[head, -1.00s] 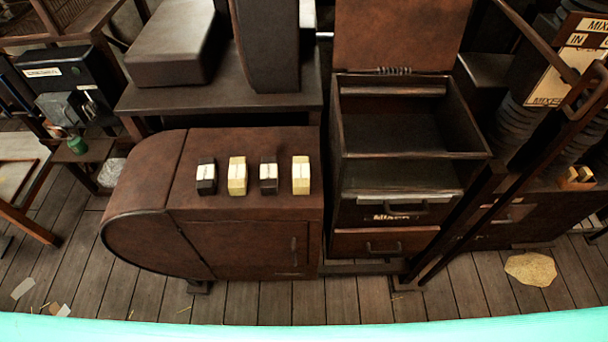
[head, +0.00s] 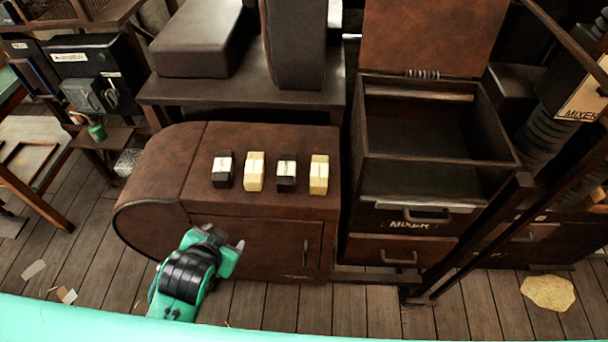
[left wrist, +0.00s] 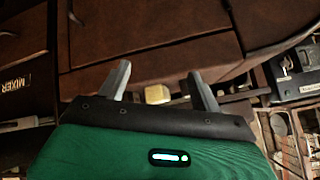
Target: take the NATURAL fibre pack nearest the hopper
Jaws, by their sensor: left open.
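Several packs stand in a row on top of the brown cabinet (head: 262,211), alternating dark and pale yellow, each with a white band. The rightmost pale yellow pack (head: 319,175) is nearest the open mixer hopper (head: 437,127). The other yellow pack (head: 254,172) stands between the dark packs (head: 222,171) (head: 287,176). My left gripper (head: 225,238) is open and empty in front of the cabinet, below the packs and apart from them. In the left wrist view, a yellow pack (left wrist: 157,94) shows between the open fingers (left wrist: 158,72), at a distance; I cannot tell which one. My right gripper is not in view.
The hopper's raised lid (head: 432,33) stands behind its opening. A dark bench (head: 240,92) with grey blocks is behind the cabinet. A slanted dark bar (head: 480,235) stands right of the hopper. Plank floor in front is mostly clear.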

